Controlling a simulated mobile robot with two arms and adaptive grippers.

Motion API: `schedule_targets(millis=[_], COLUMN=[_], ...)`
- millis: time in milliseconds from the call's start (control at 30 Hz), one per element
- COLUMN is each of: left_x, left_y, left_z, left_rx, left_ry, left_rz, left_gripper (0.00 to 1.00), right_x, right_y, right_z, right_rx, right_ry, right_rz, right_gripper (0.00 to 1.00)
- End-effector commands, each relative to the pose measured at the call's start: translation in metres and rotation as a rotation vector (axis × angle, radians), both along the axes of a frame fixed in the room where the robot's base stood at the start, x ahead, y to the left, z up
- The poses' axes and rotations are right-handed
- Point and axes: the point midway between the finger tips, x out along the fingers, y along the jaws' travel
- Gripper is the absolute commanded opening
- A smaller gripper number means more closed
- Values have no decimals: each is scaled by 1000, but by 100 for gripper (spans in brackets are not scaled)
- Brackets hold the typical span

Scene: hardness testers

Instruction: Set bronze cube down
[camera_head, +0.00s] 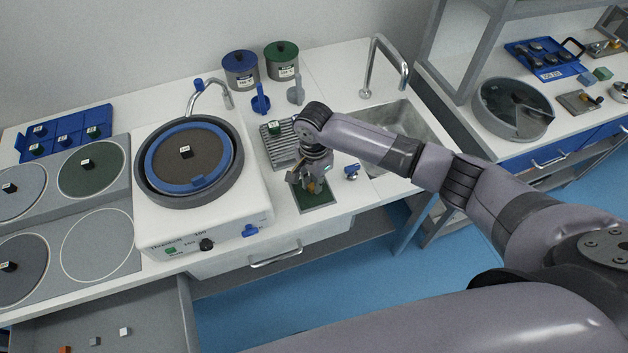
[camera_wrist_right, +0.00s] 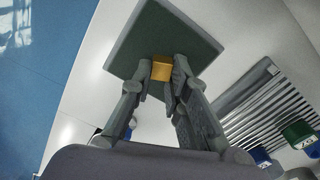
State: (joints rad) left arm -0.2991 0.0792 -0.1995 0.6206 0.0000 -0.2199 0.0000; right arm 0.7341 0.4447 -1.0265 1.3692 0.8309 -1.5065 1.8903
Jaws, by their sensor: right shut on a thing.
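The bronze cube (camera_wrist_right: 161,70) is a small golden block between the fingertips of my right gripper (camera_wrist_right: 160,85) in the right wrist view. The gripper is shut on it. In the head view my right gripper (camera_head: 312,182) points down over a dark green square mat (camera_head: 316,200) near the bench's front edge. The mat also shows in the right wrist view (camera_wrist_right: 140,48), behind the cube. I cannot tell whether the cube touches the mat. My left gripper is not in view.
A polishing machine (camera_head: 190,215) stands left of the mat. A slatted rack (camera_head: 276,152) with a green-topped block is behind it, and a small blue-handled valve (camera_head: 351,172) is to the right. The sink (camera_head: 385,125) and its tap (camera_head: 375,65) lie further back right. An open drawer (camera_head: 110,335) is at lower left.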

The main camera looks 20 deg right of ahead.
Motion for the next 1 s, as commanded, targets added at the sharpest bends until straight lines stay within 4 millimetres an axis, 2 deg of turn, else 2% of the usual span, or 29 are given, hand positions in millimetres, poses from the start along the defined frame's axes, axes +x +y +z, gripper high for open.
schedule_targets(millis=[33, 67, 367, 633, 767, 867, 1000], left_x=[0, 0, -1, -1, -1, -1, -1], left_y=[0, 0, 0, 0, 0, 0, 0], left_z=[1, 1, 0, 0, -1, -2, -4], left_rx=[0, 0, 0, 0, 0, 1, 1], left_ry=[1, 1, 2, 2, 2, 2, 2], left_rz=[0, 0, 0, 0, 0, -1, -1], left_gripper=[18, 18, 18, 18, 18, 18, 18], right_x=[0, 0, 0, 0, 0, 1, 1], right_y=[0, 0, 0, 0, 0, 1, 0], right_z=[-2, -2, -2, -1, 6, 21, 52], right_rx=[1, 0, 0, 0, 1, 3, 2], right_ry=[1, 0, 0, 0, -1, -2, -4], right_rz=[-1, -1, 0, 0, 0, 1, 0], right_gripper=[0, 16, 36, 36, 36, 36, 36])
